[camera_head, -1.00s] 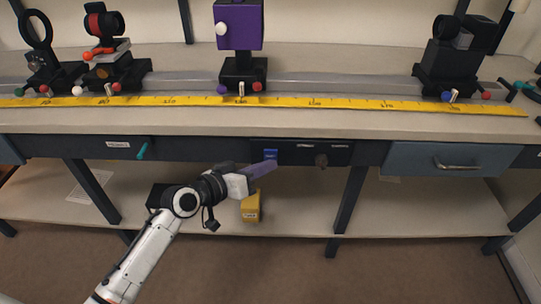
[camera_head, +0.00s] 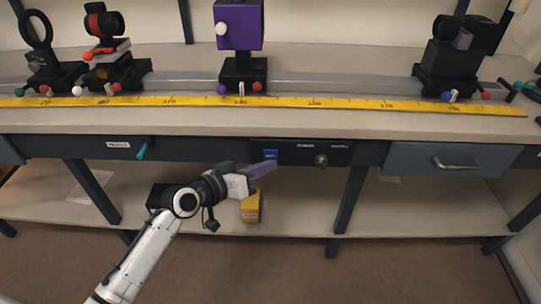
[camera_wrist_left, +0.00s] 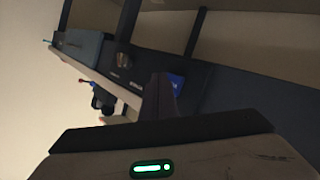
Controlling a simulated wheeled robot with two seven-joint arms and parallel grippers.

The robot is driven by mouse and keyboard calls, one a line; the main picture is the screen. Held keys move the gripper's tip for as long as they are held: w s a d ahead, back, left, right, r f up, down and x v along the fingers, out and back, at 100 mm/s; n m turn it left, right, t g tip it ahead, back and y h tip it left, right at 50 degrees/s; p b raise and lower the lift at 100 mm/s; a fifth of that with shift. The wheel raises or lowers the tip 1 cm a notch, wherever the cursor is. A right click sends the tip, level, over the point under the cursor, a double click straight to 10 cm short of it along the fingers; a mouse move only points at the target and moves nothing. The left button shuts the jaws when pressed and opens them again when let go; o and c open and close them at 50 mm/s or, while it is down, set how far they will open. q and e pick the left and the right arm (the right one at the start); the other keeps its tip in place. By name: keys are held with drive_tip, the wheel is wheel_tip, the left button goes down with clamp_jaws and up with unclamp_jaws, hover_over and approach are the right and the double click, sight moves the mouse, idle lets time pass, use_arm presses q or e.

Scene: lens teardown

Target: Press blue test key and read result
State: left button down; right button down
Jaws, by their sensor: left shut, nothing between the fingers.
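The blue test key (camera_head: 270,154) sits on the dark panel (camera_head: 302,150) at the bench's front edge. It also shows in the left wrist view (camera_wrist_left: 177,80), tilted in the picture, just beyond the fingers. My left gripper (camera_head: 271,166) is shut and empty, its purple-grey fingertips just below the key in the head view. In the left wrist view the fingers (camera_wrist_left: 160,97) end beside the key; I cannot tell whether they touch it. A dark knob (camera_head: 321,160) is to the right on the same panel. No readable result shows. My right gripper is not in view.
A yellow box (camera_head: 251,208) stands on the lower shelf behind my left forearm. A teal lever (camera_head: 142,151) sticks out at the left of the bench front. A drawer (camera_head: 452,159) is at the right. Optical mounts and a yellow ruler (camera_head: 330,102) are on the bench top.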

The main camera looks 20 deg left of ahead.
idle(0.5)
use_arm(q)
drive_tip(key=shift+w+a, duration=0.1)
drive_tip(key=shift+w, duration=0.3)
drive_tip(key=shift+w+a+b, duration=0.1)
drive_tip(key=shift+w+b, duration=0.25)
idle(0.5)
drive_tip(key=shift+s, duration=0.1)
idle(0.3)
drive_tip(key=shift+s+d+p, duration=0.2)
drive_tip(key=shift+s+p, duration=0.35)
drive_tip(key=shift+s, duration=0.1)
drive_tip(key=s+p, duration=0.1)
drive_tip(key=s, duration=0.1)
drive_tip(key=s+d+p, duration=0.1)
drive_tip(key=s, duration=0.2)
drive_tip(key=shift+d, duration=0.2)
